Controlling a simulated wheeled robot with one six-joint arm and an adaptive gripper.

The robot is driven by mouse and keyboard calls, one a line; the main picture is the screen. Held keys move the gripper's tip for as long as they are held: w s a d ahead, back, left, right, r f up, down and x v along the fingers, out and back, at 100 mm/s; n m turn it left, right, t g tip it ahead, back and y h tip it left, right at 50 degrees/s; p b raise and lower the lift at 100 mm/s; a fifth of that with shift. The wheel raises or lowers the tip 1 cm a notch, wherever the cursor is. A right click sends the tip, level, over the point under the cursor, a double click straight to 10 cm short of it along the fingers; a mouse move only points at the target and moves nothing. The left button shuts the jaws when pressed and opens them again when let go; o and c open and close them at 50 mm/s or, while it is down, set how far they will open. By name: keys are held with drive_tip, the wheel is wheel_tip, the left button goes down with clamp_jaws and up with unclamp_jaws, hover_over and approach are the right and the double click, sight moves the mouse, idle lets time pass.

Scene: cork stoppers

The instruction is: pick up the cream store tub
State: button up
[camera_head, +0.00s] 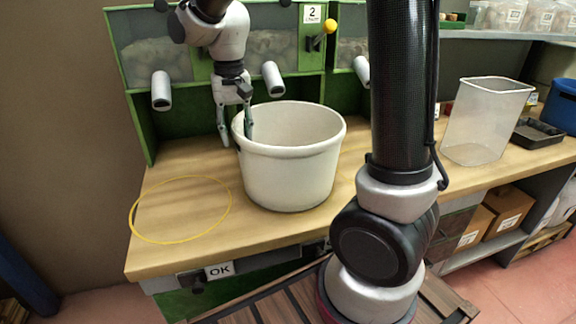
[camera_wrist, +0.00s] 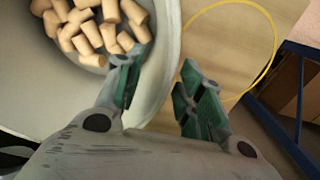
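The cream store tub (camera_head: 291,172) stands upright on the wooden bench top. In the wrist view its rim and inner wall (camera_wrist: 40,95) show, with several cork stoppers (camera_wrist: 95,25) lying at its bottom. My gripper (camera_head: 235,137) is at the tub's left rim, pointing down, and also shows in the wrist view (camera_wrist: 160,95). Its fingers are apart, one inside the tub and one outside, with the tub wall between them. A gap shows between the outer finger and the wall. I cannot tell whether the inner finger touches the wall.
A yellow ring outline (camera_head: 135,225) marks the bench left of the tub. Green dispensers (camera_head: 160,62) with white spouts stand behind. A clear bin (camera_head: 484,120), a black tray (camera_head: 538,133) and a blue container (camera_head: 562,104) are at the right. The bench inside the ring is clear.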

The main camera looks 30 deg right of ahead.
drive_tip(key=shift+f, duration=0.9)
clamp_jaws()
drive_tip(key=shift+r, duration=0.15)
